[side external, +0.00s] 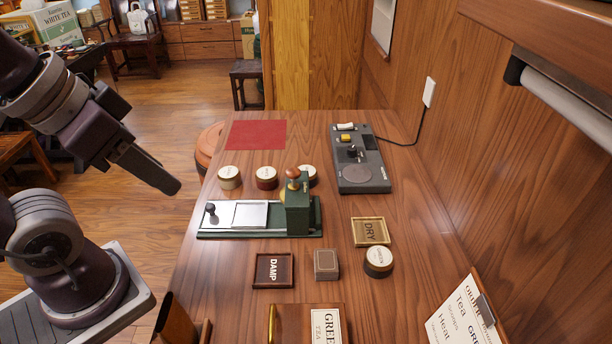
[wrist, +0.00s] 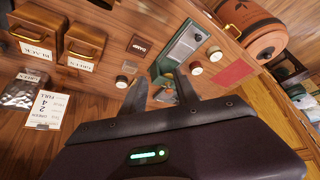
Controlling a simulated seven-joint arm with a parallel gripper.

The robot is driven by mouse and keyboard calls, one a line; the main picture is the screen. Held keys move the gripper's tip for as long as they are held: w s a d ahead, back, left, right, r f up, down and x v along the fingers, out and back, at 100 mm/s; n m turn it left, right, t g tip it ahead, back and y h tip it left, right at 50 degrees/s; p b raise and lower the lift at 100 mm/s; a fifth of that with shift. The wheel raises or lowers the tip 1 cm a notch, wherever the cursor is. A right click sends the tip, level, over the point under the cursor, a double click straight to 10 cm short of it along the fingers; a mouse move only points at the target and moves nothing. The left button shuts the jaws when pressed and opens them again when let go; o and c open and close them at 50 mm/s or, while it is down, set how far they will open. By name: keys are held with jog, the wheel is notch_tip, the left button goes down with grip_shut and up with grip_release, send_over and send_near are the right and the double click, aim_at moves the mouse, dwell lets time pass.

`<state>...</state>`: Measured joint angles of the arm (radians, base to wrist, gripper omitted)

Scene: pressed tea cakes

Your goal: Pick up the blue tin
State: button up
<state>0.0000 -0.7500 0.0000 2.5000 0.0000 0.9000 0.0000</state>
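No tin shows a clearly blue side in either view. Three white-lidded tins stand in a row behind the green press: a cream-sided one (side external: 229,177), a red-sided one (side external: 267,178) and one partly hidden by the press (side external: 308,174). Another white-lidded tin (side external: 379,262), with a dark side, stands by the DRY tray. In the wrist view, white lids show left of the fingers (wrist: 121,81) and right of them (wrist: 195,68). My gripper (wrist: 161,75) has its fingers apart with nothing held. In the side view it hangs in the air left of the table (side external: 172,186).
The green press (side external: 298,208) stands mid-table. A grey device (side external: 360,160) with a cord is at the back right. The DAMP tray (side external: 273,284), a small brown box (side external: 326,264) and the DRY tray (side external: 370,243) lie in front. A red mat (side external: 256,135) lies at the back left.

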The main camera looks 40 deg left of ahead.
dwell(0.3)
jog(key=o, duration=0.9)
jog(key=m+g+y, duration=0.1)
jog(key=m+g, duration=0.5)
jog(key=m, duration=1.2)
send_over(313, 173)
jog(key=a, duration=0.1)
jog(key=f, duration=1.2)
jog(key=s+f, duration=0.1)
jog(key=f, duration=0.9)
jog(key=a+f, duration=0.1)
jog(key=f, duration=0.1)
jog(key=shift+w+f, duration=0.15)
jog(key=shift+w, duration=0.1)
